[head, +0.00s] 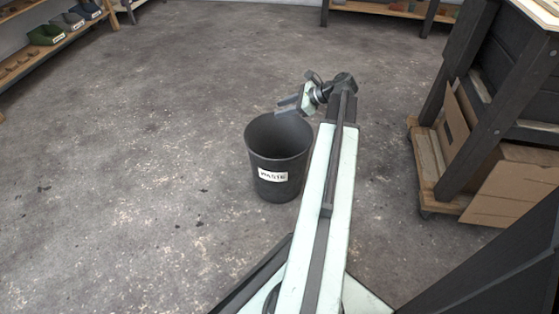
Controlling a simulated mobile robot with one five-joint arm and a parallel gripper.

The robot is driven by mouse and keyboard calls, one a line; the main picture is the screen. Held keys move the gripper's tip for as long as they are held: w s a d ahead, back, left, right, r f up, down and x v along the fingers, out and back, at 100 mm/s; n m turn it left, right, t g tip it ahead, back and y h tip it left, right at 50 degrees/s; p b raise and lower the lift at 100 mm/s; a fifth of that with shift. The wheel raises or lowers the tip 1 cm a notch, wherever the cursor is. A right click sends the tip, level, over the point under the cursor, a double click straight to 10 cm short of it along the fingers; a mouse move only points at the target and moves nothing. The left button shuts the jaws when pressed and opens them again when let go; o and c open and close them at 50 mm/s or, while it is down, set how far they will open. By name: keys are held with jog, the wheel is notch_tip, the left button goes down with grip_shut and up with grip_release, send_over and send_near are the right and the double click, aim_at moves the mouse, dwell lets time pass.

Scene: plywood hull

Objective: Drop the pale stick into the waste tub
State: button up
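The waste tub (272,158) is a black, round, open-topped bin with a white "WASTE" label. It stands upright on the floor, just left of my arm. My gripper (290,104) is at the end of my extended pale arm, over the far right part of the tub's rim in the picture. Its fingers are small and dark here, and I cannot tell whether they are open or shut. I see no pale stick, in the gripper or on the floor. Most of the tub's inside is in shadow or out of sight.
A dark workbench (492,125) stands at the right, with cardboard (510,185) on a low wooden dolly (428,165) beneath it. A wooden shelf (50,50) with coloured bins (68,22) is at the upper left. The concrete floor (130,150) left of the tub is clear.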

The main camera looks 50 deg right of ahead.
jog(key=p+v, duration=0.4)
jog(key=v, duration=0.3)
jog(key=shift+s+r, duration=0.2)
jog(key=shift+s, duration=0.05)
jog(key=shift+d, duration=0.1)
